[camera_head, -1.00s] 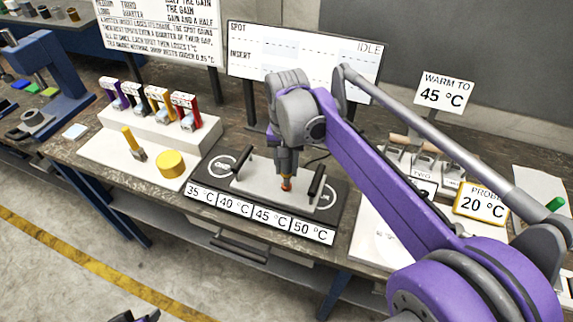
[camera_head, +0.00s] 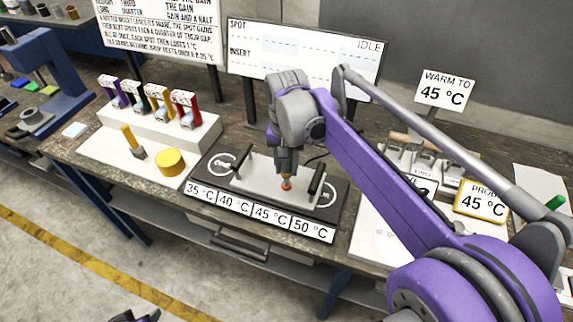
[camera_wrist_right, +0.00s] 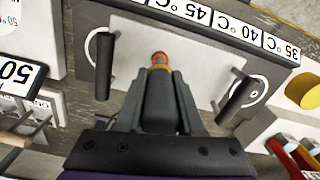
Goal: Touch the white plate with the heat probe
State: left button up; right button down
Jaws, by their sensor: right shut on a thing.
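The white plate (camera_head: 248,183) lies on a dark base with a black handle at each end; it also shows in the wrist view (camera_wrist_right: 205,58). My right gripper (camera_head: 286,160) is shut on the heat probe, pointing down over the right half of the plate. The probe's orange tip (camera_head: 287,184) is at the plate's surface or just above it; I cannot tell if it touches. In the wrist view the probe (camera_wrist_right: 160,61) sticks out between my fingers (camera_wrist_right: 160,105). A dark part at the bottom edge may be my left gripper (camera_head: 136,316).
Labels from 35 to 50 °C (camera_head: 260,213) line the base's front. The probe sign (camera_head: 482,200) reads 45 °C, and a card (camera_head: 445,90) reads "WARM TO 45 °C". A yellow cylinder (camera_head: 171,162) and a rack with colored tools (camera_head: 160,122) stand left.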

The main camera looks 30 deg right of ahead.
pick_arm(q)
jog(key=shift+r, duration=0.1)
dwell(0.5)
pick_arm(e)
jog(key=shift+r+p, duration=1.8)
jog(key=shift+r, duration=1.7)
pick_arm(q)
jog(key=w+r, duration=0.1)
jog(key=r, duration=0.2)
jog(key=w+r, duration=0.1)
jog(key=r, duration=0.1)
jog(key=shift+w, duration=0.3)
jog(key=shift+s, duration=0.15)
